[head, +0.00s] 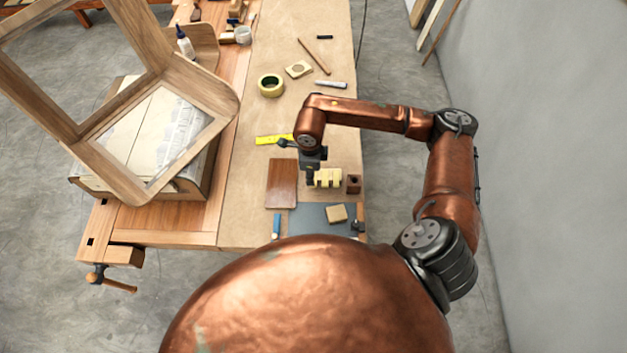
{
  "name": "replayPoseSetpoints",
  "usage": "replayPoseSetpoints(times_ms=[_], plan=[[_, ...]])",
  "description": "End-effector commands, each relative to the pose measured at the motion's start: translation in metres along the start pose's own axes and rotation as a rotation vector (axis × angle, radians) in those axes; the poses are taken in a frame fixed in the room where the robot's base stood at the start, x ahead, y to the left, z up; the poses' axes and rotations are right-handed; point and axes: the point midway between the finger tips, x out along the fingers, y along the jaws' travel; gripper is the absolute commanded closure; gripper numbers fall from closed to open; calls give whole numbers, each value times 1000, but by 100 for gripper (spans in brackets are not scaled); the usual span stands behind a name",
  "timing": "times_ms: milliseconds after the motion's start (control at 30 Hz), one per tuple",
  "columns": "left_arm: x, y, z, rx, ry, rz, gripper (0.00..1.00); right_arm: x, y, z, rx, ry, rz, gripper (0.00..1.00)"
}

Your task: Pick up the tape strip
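Several short pale-yellow strips (328,178), which look like tape, sit side by side at the front right of the bench. A small dark brown block (353,184) shows at their right end. My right gripper (310,182) points down at the left end of these strips, very close to them. Whether it touches one, and whether its fingers are open, is too small to tell. A roll of yellow tape (271,85) lies farther back. A flat bright-yellow strip (269,139), perhaps a rule, lies left of my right wrist. My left gripper is not in view.
A brown wood panel (281,184) lies left of the strips. A grey mat (306,219) with a pale block (337,213) is in front. A bent wooden frame (205,85) stands at left. A pencil-like stick (314,57) and marker (331,84) lie farther back.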

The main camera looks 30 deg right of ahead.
Motion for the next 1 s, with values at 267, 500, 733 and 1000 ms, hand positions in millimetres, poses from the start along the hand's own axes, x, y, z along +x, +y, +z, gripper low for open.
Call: replayPoseSetpoints(times_ms=[267,500,733,1000], plan=[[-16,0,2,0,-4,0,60,31,4,-10,1,2,3,78],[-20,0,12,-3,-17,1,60,57,4,-10,0,1,1,78],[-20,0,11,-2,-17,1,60,59,4,-10,0,0,0,78],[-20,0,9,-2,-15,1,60,58,4,-10,0,1,-1,96]])
